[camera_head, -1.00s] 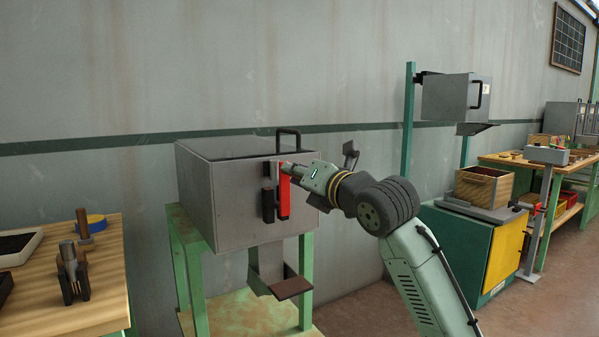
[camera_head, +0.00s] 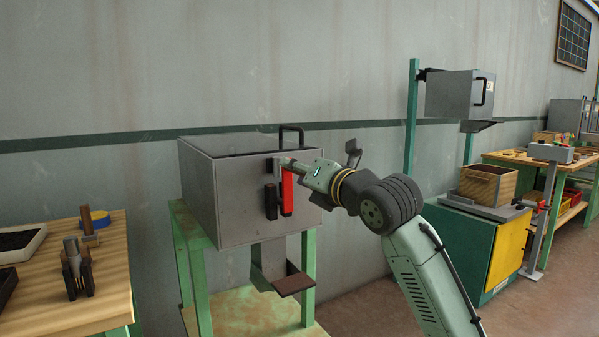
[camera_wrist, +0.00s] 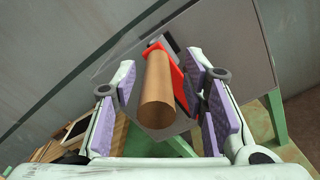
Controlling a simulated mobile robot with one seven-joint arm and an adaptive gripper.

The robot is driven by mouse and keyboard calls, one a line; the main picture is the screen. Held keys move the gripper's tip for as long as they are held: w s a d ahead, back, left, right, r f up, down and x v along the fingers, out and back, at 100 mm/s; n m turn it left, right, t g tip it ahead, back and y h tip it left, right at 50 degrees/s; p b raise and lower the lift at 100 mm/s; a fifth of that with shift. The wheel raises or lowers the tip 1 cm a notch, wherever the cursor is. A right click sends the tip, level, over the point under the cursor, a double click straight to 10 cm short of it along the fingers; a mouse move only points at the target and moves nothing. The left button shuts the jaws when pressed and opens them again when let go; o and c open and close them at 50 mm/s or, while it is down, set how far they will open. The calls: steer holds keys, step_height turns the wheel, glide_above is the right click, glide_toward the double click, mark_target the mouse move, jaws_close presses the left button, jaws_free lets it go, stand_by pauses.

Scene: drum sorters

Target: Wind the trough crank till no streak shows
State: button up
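A grey metal box (camera_head: 232,200) stands on a green stand. A red crank arm (camera_head: 287,193) hangs nearly straight down on its front face, beside a dark upright bar (camera_head: 270,201). In the wrist view a round wooden handle (camera_wrist: 158,98) sticks out from the red arm (camera_wrist: 178,82) toward me. My gripper (camera_head: 289,164) is at the top of the red arm. In the wrist view my gripper (camera_wrist: 161,62) is open, its lilac pads on both sides of the wooden handle with gaps visible. I cannot make out any streak.
A wooden bench (camera_head: 110,275) with tools is at the left. A chute with a brown lip (camera_head: 293,284) sits below the box. A green and yellow cabinet (camera_head: 462,250) with a wooden crate (camera_head: 487,186) stands to the right. A second grey box (camera_head: 452,95) hangs on a green post.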

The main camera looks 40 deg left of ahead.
steer(key=v, duration=1.2)
steer(key=w+a+m+p, duration=0.1)
steer(key=a+m+p, duration=0.2)
steer(key=m, duration=0.7)
steer(key=w+a+m+p, duration=0.1)
steer(key=a+m+p, duration=0.3)
steer(key=m, duration=0.6)
steer(key=w+a+m+p, duration=0.1)
steer(key=a+m+p, duration=0.3)
steer(key=m, duration=0.7)
steer(key=shift+w+r, duration=0.15)
steer(key=shift+w, duration=0.25)
steer(key=shift+c, duration=0.2)
